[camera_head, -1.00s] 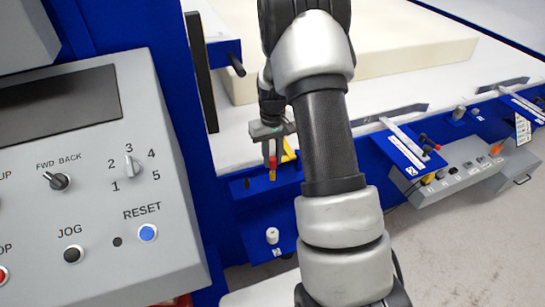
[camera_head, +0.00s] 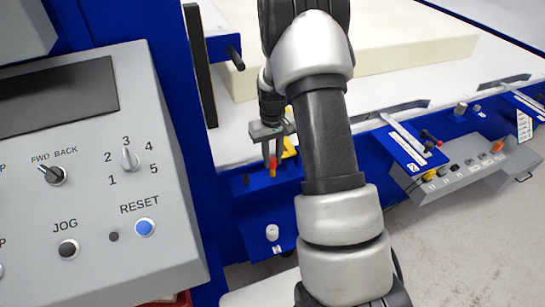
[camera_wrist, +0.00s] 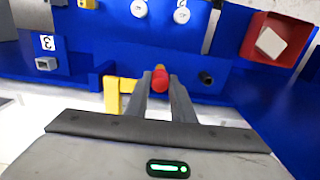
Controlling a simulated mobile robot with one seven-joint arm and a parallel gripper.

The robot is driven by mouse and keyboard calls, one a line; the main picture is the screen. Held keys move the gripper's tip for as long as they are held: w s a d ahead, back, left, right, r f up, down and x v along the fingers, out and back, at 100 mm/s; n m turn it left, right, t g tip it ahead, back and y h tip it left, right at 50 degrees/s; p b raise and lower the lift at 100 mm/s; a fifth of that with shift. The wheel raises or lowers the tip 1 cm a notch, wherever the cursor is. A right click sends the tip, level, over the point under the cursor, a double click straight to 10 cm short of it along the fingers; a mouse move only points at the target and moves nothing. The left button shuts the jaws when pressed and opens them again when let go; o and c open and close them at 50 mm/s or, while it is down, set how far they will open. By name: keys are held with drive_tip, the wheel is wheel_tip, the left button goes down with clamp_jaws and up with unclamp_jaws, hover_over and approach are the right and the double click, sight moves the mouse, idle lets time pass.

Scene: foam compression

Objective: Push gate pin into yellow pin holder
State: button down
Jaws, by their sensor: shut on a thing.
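The gate pin (camera_wrist: 160,80) has a red end and sits between the fingertips of my gripper (camera_wrist: 160,84) in the wrist view. In the head view the red pin (camera_head: 272,162) points down below my gripper (camera_head: 271,145), which is shut on it. Whether the pin is inside the holder cannot be told. A yellow bracket (camera_wrist: 118,92) stands left of the fingers.
A black peg (camera_wrist: 206,78) sticks out beside the pin. A white knob (camera_head: 272,232) is on the blue panel below. A grey control panel (camera_head: 90,180) stands at left. A large cream foam block (camera_head: 400,52) lies on the white bed behind my arm.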

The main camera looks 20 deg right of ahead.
sight(273, 158)
drive_tip(key=shift+f+b, duration=0.3)
drive_tip(key=shift+f, duration=0.15)
drive_tip(key=c, duration=1.4)
unclamp_jaws()
drive_tip(key=shift+c, duration=0.2)
drive_tip(key=shift+r, duration=0.1)
drive_tip(key=shift+r+p, duration=1.85)
drive_tip(key=shift+r, duration=1.05)
